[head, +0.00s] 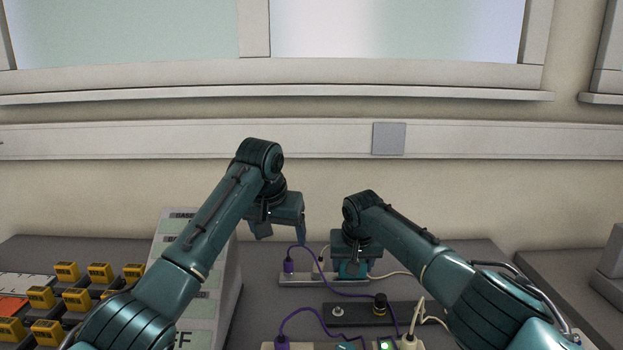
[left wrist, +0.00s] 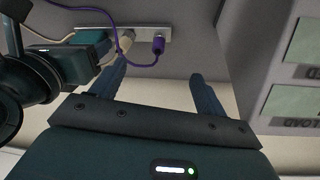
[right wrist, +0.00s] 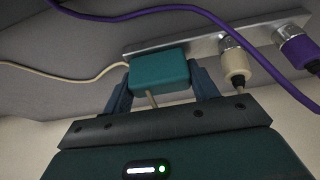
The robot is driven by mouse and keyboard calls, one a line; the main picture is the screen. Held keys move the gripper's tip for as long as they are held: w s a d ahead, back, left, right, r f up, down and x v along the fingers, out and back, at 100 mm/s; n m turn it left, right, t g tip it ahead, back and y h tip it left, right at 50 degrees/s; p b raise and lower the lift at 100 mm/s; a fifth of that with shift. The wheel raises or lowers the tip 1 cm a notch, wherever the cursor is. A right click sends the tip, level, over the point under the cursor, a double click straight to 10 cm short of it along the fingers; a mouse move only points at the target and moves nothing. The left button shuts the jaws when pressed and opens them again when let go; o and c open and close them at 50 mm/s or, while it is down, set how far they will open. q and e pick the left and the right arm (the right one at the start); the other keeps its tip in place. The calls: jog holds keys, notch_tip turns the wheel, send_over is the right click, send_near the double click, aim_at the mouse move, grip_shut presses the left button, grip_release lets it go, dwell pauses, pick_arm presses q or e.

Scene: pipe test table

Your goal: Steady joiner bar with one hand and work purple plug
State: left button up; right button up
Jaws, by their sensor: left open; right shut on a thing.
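A pale bar, apparently the joiner bar (head: 302,282), lies at the table's back and also shows in the left wrist view (left wrist: 145,32). The purple plug (head: 288,266) stands at its left end with a purple cord. It also shows in the left wrist view (left wrist: 158,45) and at the right edge of the right wrist view (right wrist: 296,46). My left gripper (head: 283,237) is open and empty, above and short of this plug. My right gripper (head: 351,272) is shut on a teal block (right wrist: 160,72) at the bar's other end.
A cream plug (right wrist: 234,62) stands between block and purple plug. A dark strip with knobs (head: 359,313) lies nearer. Another strip holds a second purple plug (head: 282,342) and a cream plug (head: 409,341). A sloped label panel (head: 227,277) and yellow blocks (head: 66,270) are left.

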aim_at(287, 261)
pick_arm(q)
jog(key=m, duration=0.1)
jog(key=a+m+h, duration=0.1)
jog(key=m, duration=0.1)
jog(key=shift+w+a+f, duration=0.15)
jog(key=shift+w, duration=0.15)
jog(key=c, duration=0.5)
jog(key=shift+w+f+m+h, duration=0.1)
jog(key=shift+f+m+h, duration=0.15)
jog(key=shift+m, duration=0.25)
jog(key=x, duration=0.9)
jog(key=shift+w+d+f, duration=0.2)
jog(key=shift+d+f, duration=0.05)
jog(key=shift+f, duration=0.2)
jog(key=shift+w+d+f, duration=0.1)
jog(key=shift+w+f, duration=0.05)
jog(key=shift+f, duration=0.55)
